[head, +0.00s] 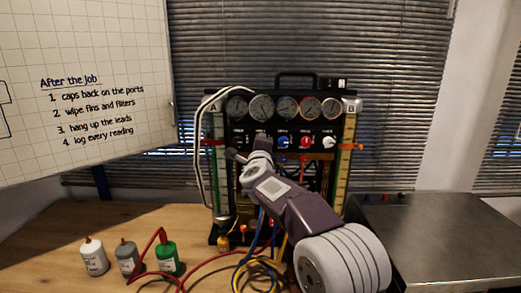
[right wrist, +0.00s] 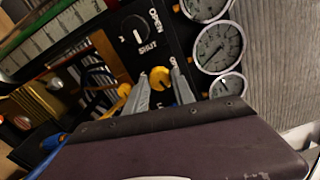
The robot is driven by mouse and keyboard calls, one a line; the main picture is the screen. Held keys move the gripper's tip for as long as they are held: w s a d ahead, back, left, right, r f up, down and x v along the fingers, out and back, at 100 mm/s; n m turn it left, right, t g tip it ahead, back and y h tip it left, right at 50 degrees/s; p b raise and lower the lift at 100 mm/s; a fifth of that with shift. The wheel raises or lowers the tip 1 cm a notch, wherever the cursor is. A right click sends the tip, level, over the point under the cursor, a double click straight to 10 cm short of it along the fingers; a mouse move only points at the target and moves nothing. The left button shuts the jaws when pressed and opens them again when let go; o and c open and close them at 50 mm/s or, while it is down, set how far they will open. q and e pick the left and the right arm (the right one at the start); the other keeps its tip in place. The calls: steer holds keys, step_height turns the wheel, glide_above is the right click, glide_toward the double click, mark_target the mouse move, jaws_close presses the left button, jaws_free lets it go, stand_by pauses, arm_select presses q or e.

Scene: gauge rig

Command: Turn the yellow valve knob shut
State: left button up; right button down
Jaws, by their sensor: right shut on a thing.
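The yellow valve knob (right wrist: 160,77) shows in the right wrist view between the two grey fingers of my right gripper (right wrist: 162,88). The gripper is shut on it, with a finger on each side. In the head view my right gripper (head: 238,156) is at the left part of the black gauge panel (head: 295,123), and the yellow knob is hidden behind the gripper and wrist. The knob's own marking cannot be read. My left gripper is not in view.
Blue (head: 283,141), red (head: 306,142) and white (head: 328,142) knobs sit right of my gripper, below several gauges (head: 287,107). A black knob (right wrist: 135,30) with OPEN and SHUT labels is close by. Hoses (head: 262,270) and bottles (head: 94,258) occupy the wooden bench.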

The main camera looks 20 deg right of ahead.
steer(key=shift+f+m+b, duration=0.15)
steer(key=shift+m+b, duration=0.15)
steer(key=shift+m, duration=0.45)
steer(key=shift+f+m+b, duration=0.15)
steer(key=shift+m+b, duration=0.1)
steer(key=shift+m, duration=0.5)
steer(key=c, duration=1.1)
jaws_free()
steer(key=shift+r, duration=0.1)
steer(key=shift+o, duration=0.2)
steer(key=shift+s, duration=0.1)
steer(key=b+v, duration=0.2)
steer(key=v, duration=0.7)
steer(key=shift+d+r, duration=0.1)
steer(key=shift+r, duration=0.05)
